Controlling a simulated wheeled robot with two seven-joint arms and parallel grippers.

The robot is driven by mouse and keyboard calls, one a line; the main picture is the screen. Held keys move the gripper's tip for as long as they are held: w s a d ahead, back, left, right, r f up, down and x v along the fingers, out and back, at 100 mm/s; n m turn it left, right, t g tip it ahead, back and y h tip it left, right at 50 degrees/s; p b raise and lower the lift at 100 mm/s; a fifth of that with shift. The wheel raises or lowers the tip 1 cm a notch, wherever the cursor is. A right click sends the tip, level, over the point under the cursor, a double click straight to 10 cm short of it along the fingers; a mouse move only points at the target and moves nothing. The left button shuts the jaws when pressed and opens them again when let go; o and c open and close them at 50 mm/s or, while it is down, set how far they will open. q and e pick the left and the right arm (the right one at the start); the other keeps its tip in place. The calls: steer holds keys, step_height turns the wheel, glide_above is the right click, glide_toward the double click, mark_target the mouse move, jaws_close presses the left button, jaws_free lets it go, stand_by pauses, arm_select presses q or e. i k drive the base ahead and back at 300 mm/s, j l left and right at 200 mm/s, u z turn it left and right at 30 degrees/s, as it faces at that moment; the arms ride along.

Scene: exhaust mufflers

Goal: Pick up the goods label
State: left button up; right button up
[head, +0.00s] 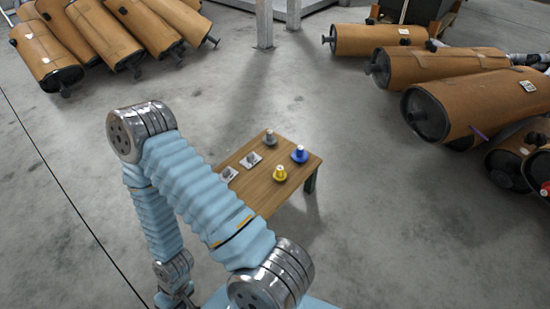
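A small wooden table (262,190) stands on the floor in the middle of the head view. Two small whitish cards, which may be goods labels, lie on its left part: one farther back (251,160) and one nearer (229,174). Each has a grey piece on it; print is too small to read. One of my arms, in a light blue sleeve, crosses in front of the table and hides its near left part. Its wrist points down at the bottom edge, and no gripper fingers show. My other arm does not show.
On the table stand a grey knob-like piece (270,138), a blue one (299,154) and a yellow one (280,173). Brown mufflers lie at the upper left (103,35) and right (470,105); one at right bears a pale tag (528,86). Floor around the table is clear.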

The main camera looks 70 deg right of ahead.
mark_target(251, 160)
steer(key=i+z, duration=0.15)
steer(key=z, duration=0.35)
steer(key=i+z, duration=0.1)
steer(key=z, duration=0.35)
steer(key=i+z, duration=0.15)
steer(key=z, duration=0.35)
steer(key=j+z, duration=0.15)
steer(key=z, duration=0.3)
steer(key=i+j+z, duration=0.15)
steer(key=z, duration=0.35)
steer(key=i+j+z, duration=0.15)
steer(key=z, duration=0.3)
steer(key=i+j+z, duration=0.15)
steer(key=z, duration=0.3)
steer(key=i+j+z, duration=0.1)
steer(key=j+z, duration=0.2)
steer(key=z, duration=0.15)
steer(key=i+j+z, duration=0.1)
steer(key=j+z, duration=0.15)
steer(key=z, duration=0.15)
